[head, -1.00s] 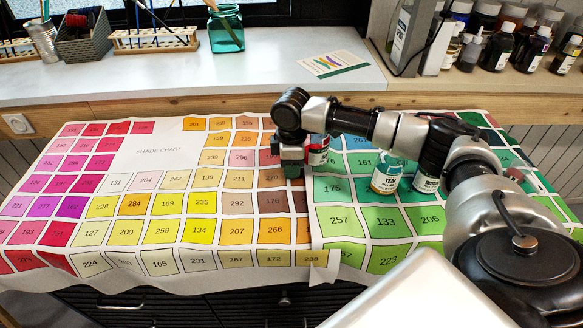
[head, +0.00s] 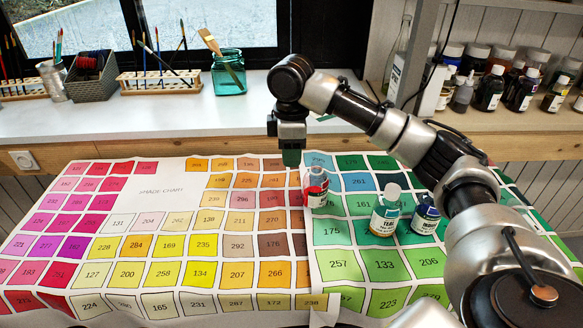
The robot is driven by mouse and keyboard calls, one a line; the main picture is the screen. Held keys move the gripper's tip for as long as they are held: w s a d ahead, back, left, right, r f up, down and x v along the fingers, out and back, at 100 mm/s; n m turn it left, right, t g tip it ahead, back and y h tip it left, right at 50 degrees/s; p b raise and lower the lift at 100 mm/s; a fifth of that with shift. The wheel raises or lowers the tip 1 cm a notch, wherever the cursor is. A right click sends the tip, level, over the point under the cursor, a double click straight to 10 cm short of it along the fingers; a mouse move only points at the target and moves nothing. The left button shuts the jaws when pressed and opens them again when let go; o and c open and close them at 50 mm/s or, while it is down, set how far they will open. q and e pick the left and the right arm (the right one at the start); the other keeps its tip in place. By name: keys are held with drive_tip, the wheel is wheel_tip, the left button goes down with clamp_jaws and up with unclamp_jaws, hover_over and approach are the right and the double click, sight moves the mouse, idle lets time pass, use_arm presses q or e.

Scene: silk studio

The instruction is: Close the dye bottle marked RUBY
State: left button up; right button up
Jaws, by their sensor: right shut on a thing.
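A small bottle with red dye and a white label (head: 316,190) stands on the shade chart cloth right of its middle; its marking is too small to read. No white cap like its neighbour's shows on it. My right gripper (head: 291,158) is above and to the left of this bottle, pointing down, apart from it. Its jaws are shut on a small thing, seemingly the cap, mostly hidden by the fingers. A bottle marked TEAL (head: 385,213) with a white cap and a dark blue bottle (head: 426,215) stand to the right. My left gripper is out of view.
The printed shade chart cloth (head: 150,182) covers the table. My right arm passes over its right side. Behind are a white counter (head: 130,120) with brushes, a basket and a teal jar (head: 228,75), and a shelf of dark bottles (head: 492,88) at the right. The cloth's left side is clear.

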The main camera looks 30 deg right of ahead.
drive_tip(key=shift+r, duration=0.5)
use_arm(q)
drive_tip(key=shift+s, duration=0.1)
use_arm(e)
drive_tip(key=shift+a+f, duration=0.1)
